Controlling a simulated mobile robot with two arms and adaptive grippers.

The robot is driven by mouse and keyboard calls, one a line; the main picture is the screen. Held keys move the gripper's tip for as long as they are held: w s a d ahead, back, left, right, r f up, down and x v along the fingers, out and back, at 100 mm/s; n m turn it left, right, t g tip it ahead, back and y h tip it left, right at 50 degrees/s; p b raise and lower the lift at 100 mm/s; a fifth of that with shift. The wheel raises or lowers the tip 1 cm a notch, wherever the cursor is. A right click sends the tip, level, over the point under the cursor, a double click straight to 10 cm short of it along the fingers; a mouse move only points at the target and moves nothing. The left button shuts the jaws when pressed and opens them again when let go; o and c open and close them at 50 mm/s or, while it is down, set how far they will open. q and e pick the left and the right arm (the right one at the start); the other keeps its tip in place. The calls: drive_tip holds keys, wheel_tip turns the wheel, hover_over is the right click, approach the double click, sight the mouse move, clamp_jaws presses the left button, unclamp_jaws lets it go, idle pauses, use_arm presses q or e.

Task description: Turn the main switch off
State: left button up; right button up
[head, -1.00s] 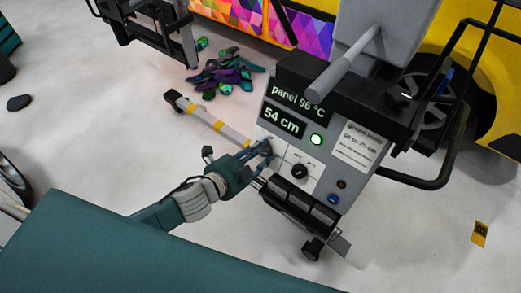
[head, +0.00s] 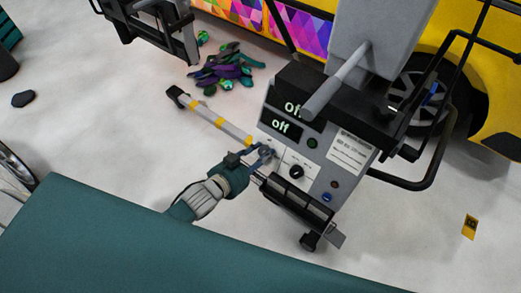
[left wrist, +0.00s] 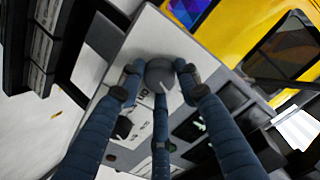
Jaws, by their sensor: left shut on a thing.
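The heater's control panel (head: 320,160) faces me in the head view. Both of its displays (head: 281,126) read "off", and the round lamp (head: 312,143) is dark green, unlit. My left gripper (head: 265,153) is at the panel's left edge, shut on the main switch, a round grey knob that shows between the fingers in the left wrist view (left wrist: 160,74). In the head view the fingers mostly hide this knob. A black knob (head: 296,172) sits to its right on a white plate. My right gripper is not in view.
A yellow vehicle with a colourful wrap (head: 302,30) stands behind the heater. A yellow-and-white striped leg (head: 215,119) sticks out left of the heater. A teal surface (head: 150,245) fills the lower front.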

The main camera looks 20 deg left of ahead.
use_arm(q)
drive_tip(key=shift+n+p, duration=0.65)
drive_tip(key=shift+n, duration=0.55)
drive_tip(key=shift+n+p, duration=0.45)
drive_tip(key=shift+n, duration=0.65)
drive_tip(key=o, duration=1.2)
drive_tip(key=shift+s, duration=0.15)
drive_tip(key=v, duration=1.2)
drive_tip(key=shift+f, duration=0.1)
